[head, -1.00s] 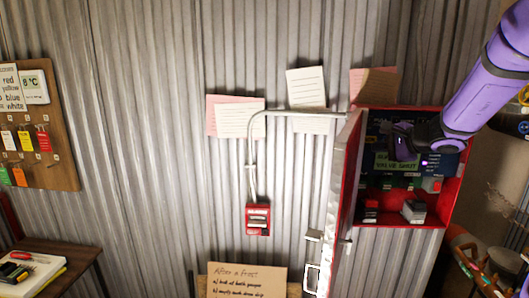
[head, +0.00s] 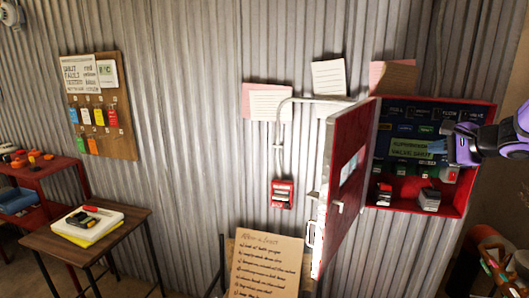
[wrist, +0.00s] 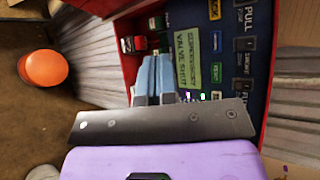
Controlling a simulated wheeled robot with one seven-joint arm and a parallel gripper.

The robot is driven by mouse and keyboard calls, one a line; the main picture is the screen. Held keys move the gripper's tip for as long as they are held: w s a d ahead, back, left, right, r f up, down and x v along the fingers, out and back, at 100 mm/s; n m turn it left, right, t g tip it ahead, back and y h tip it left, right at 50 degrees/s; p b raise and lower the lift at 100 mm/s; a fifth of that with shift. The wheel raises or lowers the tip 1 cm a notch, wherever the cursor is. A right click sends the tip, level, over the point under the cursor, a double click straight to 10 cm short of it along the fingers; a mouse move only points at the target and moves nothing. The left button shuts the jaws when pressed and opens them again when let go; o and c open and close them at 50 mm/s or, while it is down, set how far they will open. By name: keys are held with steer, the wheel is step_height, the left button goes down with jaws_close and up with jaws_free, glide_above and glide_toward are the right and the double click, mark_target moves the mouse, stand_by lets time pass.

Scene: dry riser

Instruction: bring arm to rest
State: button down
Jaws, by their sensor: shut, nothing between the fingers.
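My gripper (head: 452,138) is at the right of the head view, in front of the open red cabinet (head: 466,205). Its purple arm comes in from the right edge. In the wrist view the two blue-grey fingers (wrist: 155,80) are together with nothing between them. They point at the cabinet's inside, beside a green label reading valve shut (wrist: 189,57). That label also shows in the head view (head: 410,148), just left of the gripper. I cannot tell whether the fingertips touch the panel.
The cabinet door (head: 345,180) stands open, jutting out left of the cabinet. Two small blocks (head: 429,199) sit on the cabinet floor. A key board (head: 100,105), a red call box (head: 282,194) and a side table (head: 85,240) are to the left. Pipes (head: 492,265) stand lower right.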

steer(key=s+a+r+n+g+y, duration=0.1)
steer(key=s+a+r+n+g, duration=0.1)
steer(key=s+a+n, duration=0.35)
steer(key=s+a+r+n+g, duration=0.2)
steer(key=s+a+n+g, duration=0.1)
steer(key=s+a, duration=0.55)
steer(key=s+f+n+g+h, duration=0.1)
steer(key=s+n+h, duration=0.5)
steer(key=s, duration=1.1)
steer(key=shift+s+a+f+n+g, duration=0.3)
steer(key=shift+s+a+n, duration=0.05)
steer(key=shift+n, duration=0.8)
